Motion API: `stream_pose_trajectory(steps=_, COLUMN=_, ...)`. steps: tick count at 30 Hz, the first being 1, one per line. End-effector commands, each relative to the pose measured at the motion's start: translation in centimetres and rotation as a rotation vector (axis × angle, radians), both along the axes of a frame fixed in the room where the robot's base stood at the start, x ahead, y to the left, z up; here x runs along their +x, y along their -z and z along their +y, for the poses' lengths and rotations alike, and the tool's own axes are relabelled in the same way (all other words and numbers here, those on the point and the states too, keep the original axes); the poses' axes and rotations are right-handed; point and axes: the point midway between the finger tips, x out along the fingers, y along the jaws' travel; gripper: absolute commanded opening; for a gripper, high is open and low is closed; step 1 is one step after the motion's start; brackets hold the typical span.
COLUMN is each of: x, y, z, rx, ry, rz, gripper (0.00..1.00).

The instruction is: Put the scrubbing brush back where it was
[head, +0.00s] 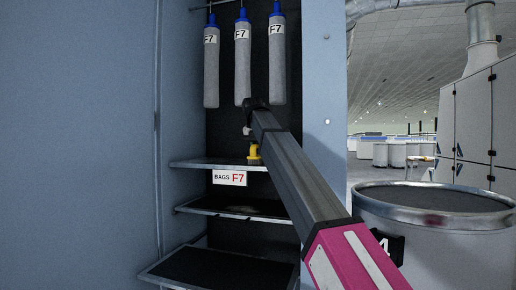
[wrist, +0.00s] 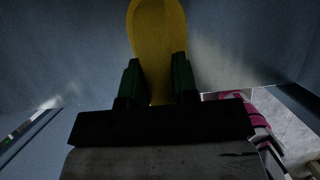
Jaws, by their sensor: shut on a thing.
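The scrubbing brush is yellow and shows as a small piece (head: 254,152) in the head view, just above the front of the upper shelf (head: 205,163) in the open cabinet. In the wrist view its rounded yellow body (wrist: 158,45) stands between the green fingers of my gripper (wrist: 158,78), which are closed on it. In the head view my gripper (head: 251,131) is partly hidden by my arm. I cannot tell whether the brush touches the shelf.
Several grey filter bags (head: 243,65) labelled F7 hang above the shelf. A "BAGS F7" sign (head: 229,178) is on the shelf's front edge. Lower shelves (head: 215,270) lie beneath. A large drum (head: 435,195) stands to the right, outside the cabinet.

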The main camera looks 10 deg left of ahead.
Motion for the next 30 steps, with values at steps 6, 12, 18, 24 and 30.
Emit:
stream_pose_trajectory(steps=6, x=0.0, y=0.2, z=0.0, rx=0.0, ry=0.0, rz=0.0, gripper=0.53)
stream_pose_trajectory(steps=12, x=0.0, y=0.2, z=0.0, rx=0.0, ry=0.0, rz=0.0, gripper=0.53)
stream_pose_trajectory(steps=18, x=-0.3, y=-1.0, z=0.1, rx=0.001, ry=0.0, rz=-0.001, gripper=0.53)
stream_pose_trajectory(steps=24, x=-1.7, y=-4.5, z=0.3, rx=0.001, ry=0.0, rz=-0.002, gripper=0.53)
stream_pose_trajectory(steps=30, x=-3.2, y=-8.1, z=0.4, rx=0.001, ry=0.0, rz=-0.002, gripper=0.53)
